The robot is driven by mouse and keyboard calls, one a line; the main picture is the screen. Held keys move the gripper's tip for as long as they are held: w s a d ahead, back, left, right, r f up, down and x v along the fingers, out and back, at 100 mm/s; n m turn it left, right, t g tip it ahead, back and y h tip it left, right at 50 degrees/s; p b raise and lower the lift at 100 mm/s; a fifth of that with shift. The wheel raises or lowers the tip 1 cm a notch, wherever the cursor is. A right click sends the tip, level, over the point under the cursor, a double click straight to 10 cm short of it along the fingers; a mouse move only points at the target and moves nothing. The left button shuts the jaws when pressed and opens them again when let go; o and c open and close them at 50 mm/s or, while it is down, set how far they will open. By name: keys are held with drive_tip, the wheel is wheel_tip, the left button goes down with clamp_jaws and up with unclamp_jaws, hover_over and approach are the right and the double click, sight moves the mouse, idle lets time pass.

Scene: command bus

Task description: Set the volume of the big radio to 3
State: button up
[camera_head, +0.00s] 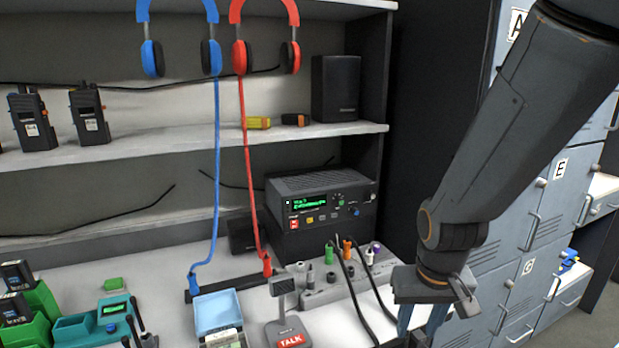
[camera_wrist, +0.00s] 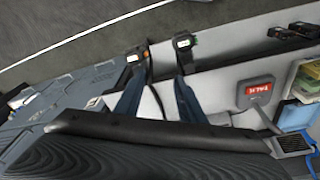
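The big radio (camera_head: 320,188) is a dark box on the desk below the shelf, with a lit green display (camera_head: 309,201) and several small knobs and buttons on its front. A knob with a blue mark (camera_head: 353,211) sits at the front's right side. The volume number is too small to read. My gripper (camera_head: 418,326) is at the lower right, in front of the radio, lower than it and apart from it. Its two fingers, also in the wrist view (camera_wrist: 158,97), are spread with nothing seen between them. The radio is not recognisable in the wrist view.
A TALK microphone (camera_head: 288,332) and light-blue box (camera_head: 218,312) stand left. Blue and red headphone cords hang left of the radio. Grey lockers (camera_head: 520,255) stand right.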

drive_tip(key=shift+n+g, duration=0.3)
drive_tip(key=shift+g, duration=0.4)
drive_tip(key=s, duration=0.2)
drive_tip(key=s+a, duration=0.1)
drive_tip(key=s, duration=0.1)
drive_tip(key=shift+s+a+r, duration=0.1)
drive_tip(key=shift+s+r, duration=0.1)
drive_tip(key=shift+c, duration=0.6)
